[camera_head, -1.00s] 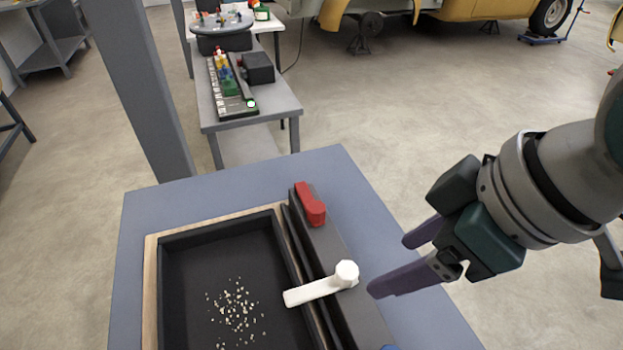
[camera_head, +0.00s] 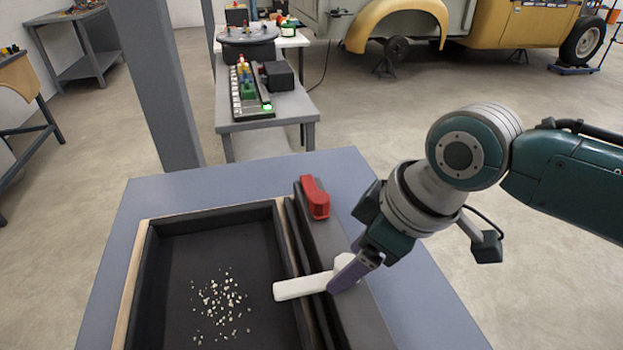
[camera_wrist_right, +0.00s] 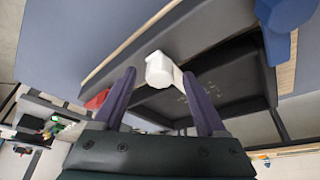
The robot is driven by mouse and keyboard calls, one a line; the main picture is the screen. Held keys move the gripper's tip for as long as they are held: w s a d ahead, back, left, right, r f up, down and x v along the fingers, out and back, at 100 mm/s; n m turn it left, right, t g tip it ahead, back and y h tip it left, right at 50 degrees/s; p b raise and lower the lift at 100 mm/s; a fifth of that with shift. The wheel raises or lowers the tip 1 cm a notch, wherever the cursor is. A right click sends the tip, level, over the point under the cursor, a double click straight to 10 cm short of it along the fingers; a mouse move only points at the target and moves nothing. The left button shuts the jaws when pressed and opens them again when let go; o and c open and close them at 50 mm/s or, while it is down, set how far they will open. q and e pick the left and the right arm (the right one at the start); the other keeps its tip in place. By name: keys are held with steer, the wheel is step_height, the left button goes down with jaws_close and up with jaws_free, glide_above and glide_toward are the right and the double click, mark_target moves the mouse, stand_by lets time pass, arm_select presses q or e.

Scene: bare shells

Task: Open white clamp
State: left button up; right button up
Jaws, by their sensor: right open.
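The white clamp (camera_head: 302,286) is mounted on the dark rail (camera_head: 326,240) along the tray's right side. Its handle points left over the tray's edge. My right gripper (camera_head: 345,268) is at the clamp's pivot end, and a purple finger hides part of it. In the right wrist view the clamp (camera_wrist_right: 160,72) shows between the two spread fingers of the right gripper (camera_wrist_right: 160,98), which is open. I cannot tell whether a finger touches it. My left gripper is not in view.
A red clamp (camera_head: 316,198) sits farther back on the same rail, and a blue one (camera_wrist_right: 284,14) shows in the right wrist view. The black tray (camera_head: 215,222) holds scattered pale bits. A grey bench (camera_head: 268,125) stands beyond the blue-grey table (camera_head: 180,195).

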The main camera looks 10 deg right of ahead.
steer(key=shift+w+f, duration=0.1)
steer(key=shift+f, duration=0.15)
jaws_close()
stand_by(0.5)
stand_by(0.9)
